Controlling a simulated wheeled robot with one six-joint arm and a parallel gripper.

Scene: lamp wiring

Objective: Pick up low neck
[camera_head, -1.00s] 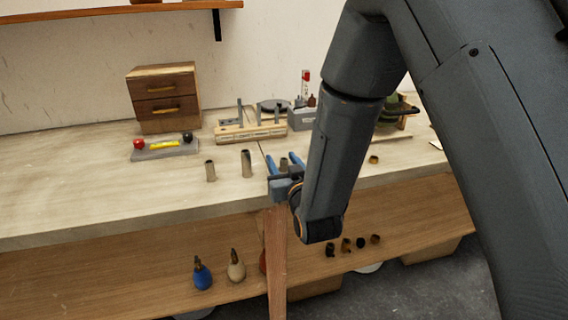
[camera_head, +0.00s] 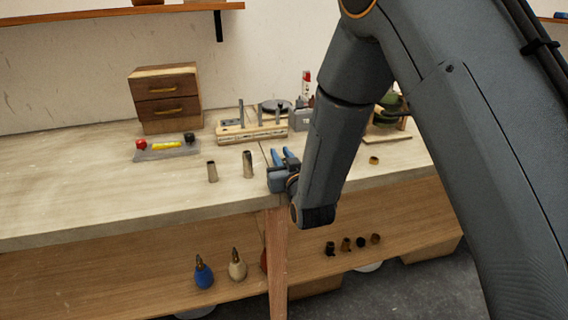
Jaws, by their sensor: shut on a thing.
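My gripper (camera_head: 281,155) is at the front part of the bench top, with its blue fingers close together. It is shut on the low neck, a short metal tube, which the fingers and gripper body almost wholly hide. Whether the neck still touches the bench top cannot be told. Two other metal necks stand upright to the left of my gripper: a taller one (camera_head: 248,164) nearer to it and another (camera_head: 212,171) farther left.
The bench (camera_head: 110,194) carries a wooden drawer box (camera_head: 166,98), a grey tray with coloured parts (camera_head: 167,148) and a wooden rack (camera_head: 252,133) behind. A small brass ring (camera_head: 374,160) lies right. Lamp bodies (camera_head: 204,273) and small sockets (camera_head: 346,244) sit on the lower shelf.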

